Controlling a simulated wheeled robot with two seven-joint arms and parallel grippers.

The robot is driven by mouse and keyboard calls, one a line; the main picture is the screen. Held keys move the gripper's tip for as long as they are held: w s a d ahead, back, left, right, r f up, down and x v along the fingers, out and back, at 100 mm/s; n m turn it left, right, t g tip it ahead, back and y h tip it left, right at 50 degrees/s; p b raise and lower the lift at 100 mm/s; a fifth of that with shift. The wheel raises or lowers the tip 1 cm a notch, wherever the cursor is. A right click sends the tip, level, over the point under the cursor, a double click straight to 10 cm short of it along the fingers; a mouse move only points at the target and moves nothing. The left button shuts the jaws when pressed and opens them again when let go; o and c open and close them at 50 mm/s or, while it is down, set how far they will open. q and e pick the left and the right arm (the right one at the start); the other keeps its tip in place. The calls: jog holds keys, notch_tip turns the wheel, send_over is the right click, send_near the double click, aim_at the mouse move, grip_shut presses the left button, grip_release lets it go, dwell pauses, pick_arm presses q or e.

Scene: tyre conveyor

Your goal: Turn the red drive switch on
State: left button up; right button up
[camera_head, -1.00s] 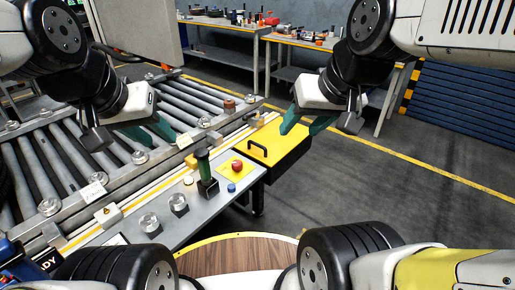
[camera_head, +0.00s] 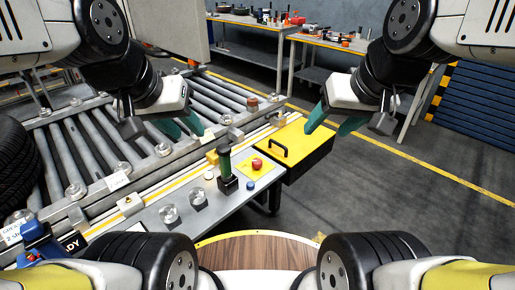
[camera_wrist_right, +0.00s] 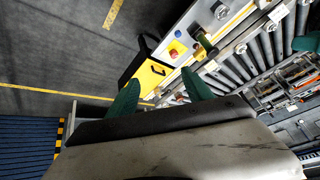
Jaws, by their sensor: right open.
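A red round button (camera_head: 257,164) sits on a yellow plate on the grey control panel (camera_head: 225,205). It also shows in the right wrist view (camera_wrist_right: 173,53). I cannot tell whether it is the drive switch, or its state. A green-handled lever (camera_head: 224,160) stands upright just left of it. My left gripper (camera_head: 188,134) is open and empty above the conveyor rollers, up and left of the lever. My right gripper (camera_head: 325,130) is open and empty near the yellow-topped box, right of the button; its teal fingers show apart in the right wrist view (camera_wrist_right: 160,94).
A yellow-topped black box (camera_head: 303,138) with a handle adjoins the panel. A blue button (camera_head: 250,186), a white button and two clear knobs (camera_head: 168,214) share the panel. The roller conveyor (camera_head: 90,140) lies left, with a black tyre (camera_head: 15,165). Floor to the right is clear.

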jog(key=w+a+f+n+g, duration=0.15)
jog(key=w+n, duration=0.25)
jog(key=w, duration=0.6)
jog(key=n+g+h, duration=0.2)
jog(key=n+g, duration=0.3)
jog(key=n, duration=0.6)
send_over(257, 161)
notch_tip(257, 161, down, 23)
jog(key=shift+d+r, duration=0.1)
jog(key=shift+d, duration=0.05)
jog(key=shift+f, duration=0.8)
notch_tip(257, 161, down, 7)
jog(key=shift+w+r, duration=0.1)
jog(key=shift+r, duration=0.05)
grip_shut()
